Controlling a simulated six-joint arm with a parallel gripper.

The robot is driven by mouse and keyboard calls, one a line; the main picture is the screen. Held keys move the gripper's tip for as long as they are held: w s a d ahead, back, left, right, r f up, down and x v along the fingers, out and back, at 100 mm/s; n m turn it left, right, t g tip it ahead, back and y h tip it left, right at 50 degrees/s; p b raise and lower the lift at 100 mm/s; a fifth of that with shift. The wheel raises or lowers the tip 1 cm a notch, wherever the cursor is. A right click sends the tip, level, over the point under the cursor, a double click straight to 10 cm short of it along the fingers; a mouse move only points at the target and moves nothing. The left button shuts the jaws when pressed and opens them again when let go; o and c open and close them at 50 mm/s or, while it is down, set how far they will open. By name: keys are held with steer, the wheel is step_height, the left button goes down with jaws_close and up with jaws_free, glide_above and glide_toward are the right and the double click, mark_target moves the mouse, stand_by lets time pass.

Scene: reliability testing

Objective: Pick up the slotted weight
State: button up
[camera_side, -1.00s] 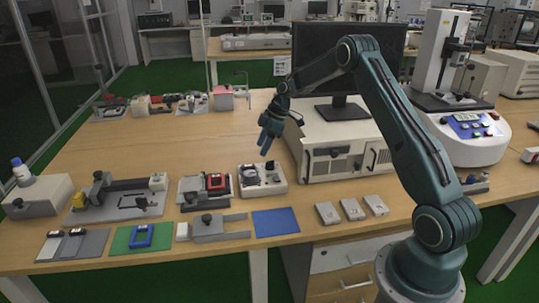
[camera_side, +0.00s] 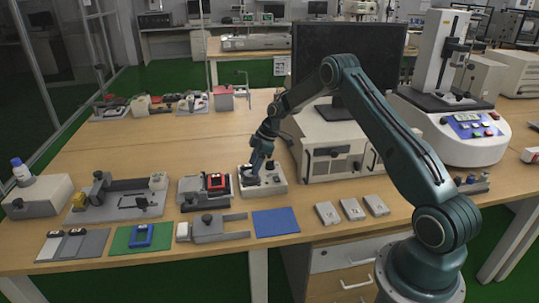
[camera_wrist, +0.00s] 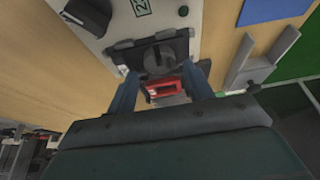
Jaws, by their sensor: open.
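My gripper (camera_side: 253,172) is low over a white fixture (camera_side: 279,189) on the wooden table, fingers pointing down. In the wrist view my gripper (camera_wrist: 162,76) is open, with one blue-green finger on each side. A dark grey round piece with a raised bar, which looks like the slotted weight (camera_wrist: 159,59), sits on a dark holder on the fixture, between and just ahead of the fingertips. I cannot tell whether the fingers touch it. In the side view the gripper largely hides it.
A device with a red frame (camera_side: 216,182) stands close left of the fixture. A large white instrument case (camera_side: 335,160) stands close right. A blue mat (camera_side: 275,222) and several small grey blocks (camera_side: 351,209) lie in front.

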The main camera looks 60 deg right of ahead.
mark_target(250, 175)
steer(key=shift+x, duration=1.5)
steer(key=shift+c, duration=0.4)
steer(key=shift+r, duration=0.1)
steer(key=c, duration=0.8)
